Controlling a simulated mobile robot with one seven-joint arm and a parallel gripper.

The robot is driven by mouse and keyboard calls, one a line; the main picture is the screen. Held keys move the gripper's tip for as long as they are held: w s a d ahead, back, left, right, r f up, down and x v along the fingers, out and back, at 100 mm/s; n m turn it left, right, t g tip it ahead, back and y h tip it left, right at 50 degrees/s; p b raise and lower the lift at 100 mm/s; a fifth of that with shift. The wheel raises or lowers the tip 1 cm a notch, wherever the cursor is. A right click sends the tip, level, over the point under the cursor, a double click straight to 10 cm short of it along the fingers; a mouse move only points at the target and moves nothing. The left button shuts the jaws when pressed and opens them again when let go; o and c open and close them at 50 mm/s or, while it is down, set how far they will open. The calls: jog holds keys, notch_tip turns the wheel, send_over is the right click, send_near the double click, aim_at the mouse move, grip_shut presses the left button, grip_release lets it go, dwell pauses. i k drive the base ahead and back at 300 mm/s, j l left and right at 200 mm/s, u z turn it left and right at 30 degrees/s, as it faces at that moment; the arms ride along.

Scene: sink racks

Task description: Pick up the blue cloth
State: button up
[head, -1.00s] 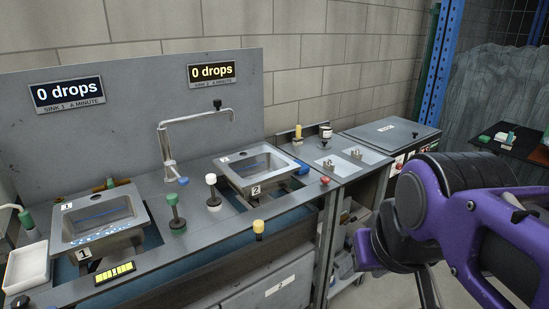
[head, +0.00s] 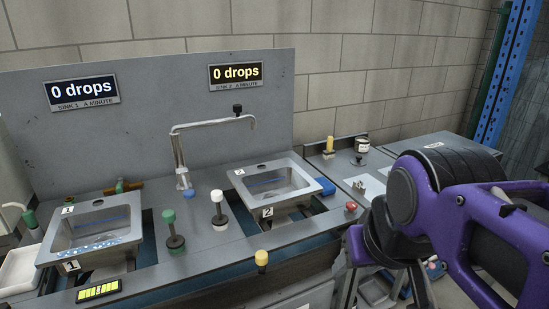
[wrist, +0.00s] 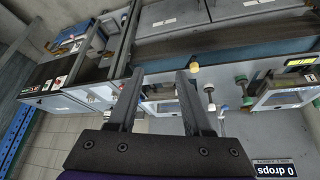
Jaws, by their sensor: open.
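A small blue item (head: 325,186) lies at the right rim of sink 2 (head: 285,200) in the head view; it may be the blue cloth, but it is too small to be sure. Another blue patch (head: 405,291) shows low down, partly behind my arm. My gripper (wrist: 160,76) is open in the wrist view, with nothing between its two dark fingers. The gripper is apart from both blue items.
Sink 1 (head: 92,232) stands at the left of the counter. A bent tap (head: 210,124) rises at the back. Knobs, including a green one (head: 174,242), a white one (head: 219,222) and a yellow one (head: 262,259), stick up along the front.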

aim_at(328, 189)
jog(key=i+l+u, duration=0.4)
jog(key=l, duration=0.3)
jog(key=i+l+u, duration=0.2)
jog(key=l, duration=0.25)
jog(key=i, duration=0.1)
